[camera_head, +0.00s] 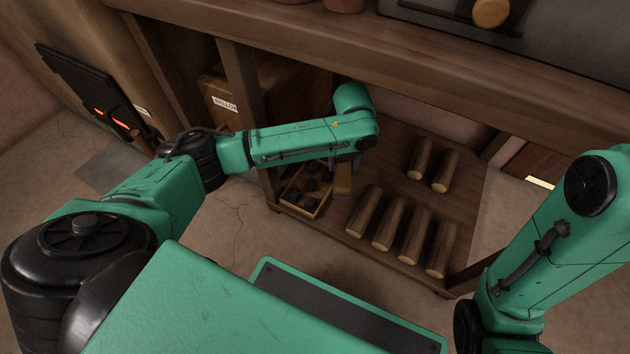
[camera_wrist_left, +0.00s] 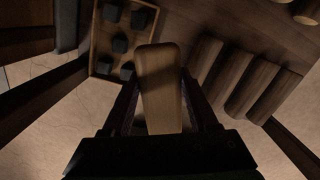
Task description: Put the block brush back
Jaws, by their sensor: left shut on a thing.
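The block brush is a pale wooden block with rounded corners. In the left wrist view the brush (camera_wrist_left: 160,88) lies between the two dark fingers of my left gripper (camera_wrist_left: 158,100), which is shut on it. In the head view the brush (camera_head: 343,181) shows beyond my left forearm, over the low shelf (camera_head: 395,160), just right of a small wooden tray (camera_head: 324,207). My left gripper is mostly hidden there behind the wrist. I cannot tell whether the brush touches the shelf. My right gripper is out of view.
The tray holds several dark blocks; its rim (camera_wrist_left: 93,45) shows in the left wrist view. Several wooden rollers (camera_head: 383,228) lie right of the brush. A labelled box (camera_head: 222,103) stands behind my left forearm. The bench top edge (camera_head: 330,45) runs above the shelf.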

